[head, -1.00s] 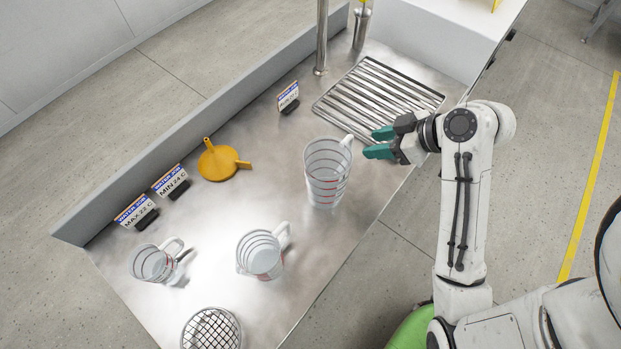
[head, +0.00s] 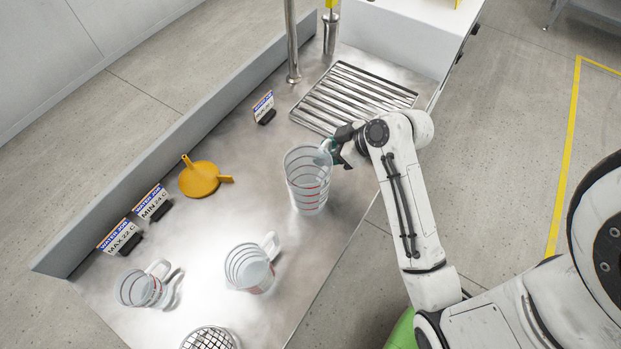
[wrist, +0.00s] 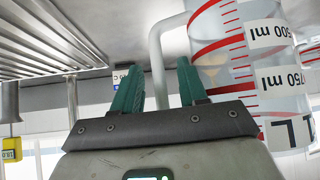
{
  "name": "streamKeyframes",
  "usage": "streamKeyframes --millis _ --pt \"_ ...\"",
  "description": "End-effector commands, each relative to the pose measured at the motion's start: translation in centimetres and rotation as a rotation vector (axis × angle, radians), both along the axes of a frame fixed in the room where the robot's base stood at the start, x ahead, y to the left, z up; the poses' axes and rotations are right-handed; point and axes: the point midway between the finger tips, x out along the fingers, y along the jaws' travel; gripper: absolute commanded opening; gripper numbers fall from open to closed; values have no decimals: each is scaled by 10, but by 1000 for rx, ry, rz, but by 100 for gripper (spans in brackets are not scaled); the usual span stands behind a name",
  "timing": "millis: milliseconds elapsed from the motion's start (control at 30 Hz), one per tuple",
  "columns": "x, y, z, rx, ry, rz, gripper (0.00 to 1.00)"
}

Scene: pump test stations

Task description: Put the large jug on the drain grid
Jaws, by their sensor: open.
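The large jug (head: 308,184) is tall and clear with red marks and stands upright on the steel counter. It also shows at the right of the wrist view (wrist: 240,62), with its handle (wrist: 160,62) between my fingertips. My gripper (head: 331,152) is at the jug's handle side in the head view. In the wrist view my gripper (wrist: 158,85) is open, its two green fingers on either side of the handle. Whether a finger touches the handle I cannot tell. The drain grid (head: 350,98) is a set of bare metal bars behind the jug.
A medium jug (head: 250,268) and a small jug (head: 140,289) stand nearer. A yellow funnel (head: 200,179) lies left of the large jug. A round mesh basket (head: 210,339) is at the front. A steel tap post (head: 291,45) rises behind the grid's left side.

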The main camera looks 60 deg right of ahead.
Motion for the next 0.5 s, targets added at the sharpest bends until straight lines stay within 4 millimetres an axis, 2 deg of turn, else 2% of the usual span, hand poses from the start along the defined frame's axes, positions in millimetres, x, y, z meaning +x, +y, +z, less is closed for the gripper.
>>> streamKeyframes --millis 33,400,500 --pt "0 0 0 0 0 0 41" --pt "0 0 0 1 0 1 6" --pt "0 0 0 1 0 1 0"
